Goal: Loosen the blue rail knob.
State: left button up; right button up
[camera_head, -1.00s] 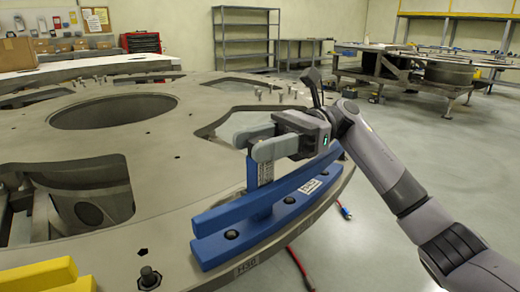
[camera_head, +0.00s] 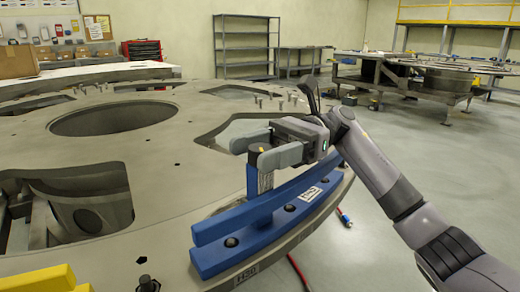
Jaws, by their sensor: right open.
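The blue rail (camera_head: 275,228) lies along the near right edge of the large turret plate, with dark round bolts in it. An upright blue post (camera_head: 252,180), which looks like the rail knob, rises from the rail and has a dark round top. My right gripper (camera_head: 248,150) is at the post's top. Its two grey fingers are apart, one on the far side and one on the near side of the top. I cannot tell whether either finger touches it. The near finger hides part of the post. My left gripper is out of view.
The grey turret plate (camera_head: 150,205) has large cutouts, with a yellow rail (camera_head: 40,280) at the lower left. A dark bolt (camera_head: 147,284) stands near the front edge. A red cable (camera_head: 298,270) lies on the floor below the rail. The floor at the right is mostly free.

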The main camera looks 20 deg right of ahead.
aim_at(270, 148)
jog(key=v, duration=0.7)
dwell(0.4)
